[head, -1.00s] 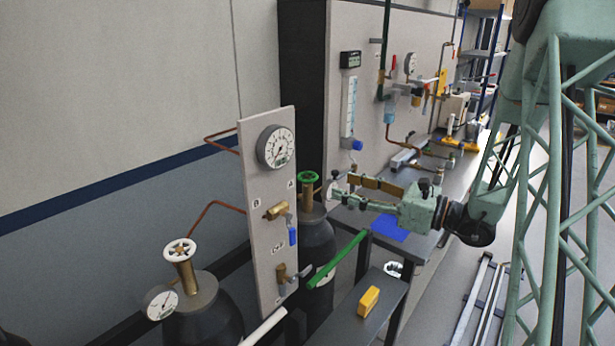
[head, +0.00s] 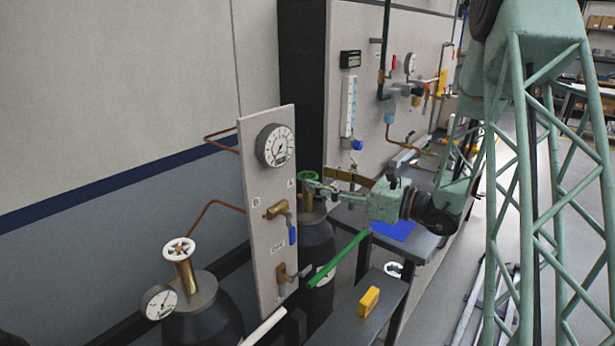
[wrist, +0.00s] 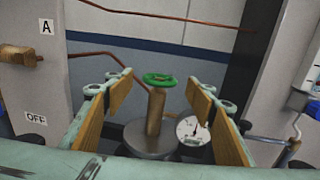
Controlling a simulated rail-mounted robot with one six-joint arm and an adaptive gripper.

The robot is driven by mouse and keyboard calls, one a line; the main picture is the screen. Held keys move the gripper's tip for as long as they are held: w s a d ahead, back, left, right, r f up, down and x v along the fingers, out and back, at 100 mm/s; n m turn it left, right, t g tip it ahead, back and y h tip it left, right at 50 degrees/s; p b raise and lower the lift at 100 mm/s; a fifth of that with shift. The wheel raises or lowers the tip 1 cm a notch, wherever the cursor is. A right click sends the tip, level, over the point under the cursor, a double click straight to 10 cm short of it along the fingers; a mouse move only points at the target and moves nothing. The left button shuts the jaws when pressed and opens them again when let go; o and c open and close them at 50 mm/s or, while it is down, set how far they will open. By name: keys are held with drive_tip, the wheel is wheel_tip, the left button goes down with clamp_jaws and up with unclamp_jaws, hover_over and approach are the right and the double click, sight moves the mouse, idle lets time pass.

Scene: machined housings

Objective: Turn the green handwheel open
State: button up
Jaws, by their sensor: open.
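The green handwheel (head: 308,176) sits on top of a brass valve stem (wrist: 156,112) on a dark gas cylinder (head: 318,245), behind the grey panel. In the wrist view the green handwheel (wrist: 160,79) lies ahead, between the two fingers and a little beyond their tips. My gripper (wrist: 158,88) is open, with wood-coloured pads on its fingers. In the head view my gripper (head: 330,182) reaches in from the right, its tips close to the wheel's right side. Whether a finger touches the wheel cannot be told.
A panel (head: 262,225) with a gauge and two valves stands just left of the wheel. A white handwheel (head: 179,251) tops another cylinder at front left. A green bar (head: 340,259) and a yellow block (head: 369,301) are below my gripper. A round gauge (wrist: 193,131) sits beside the stem.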

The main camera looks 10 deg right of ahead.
sight(307, 175)
drive_tip(key=shift+x, duration=2.8)
drive_tip(key=c, duration=0.9)
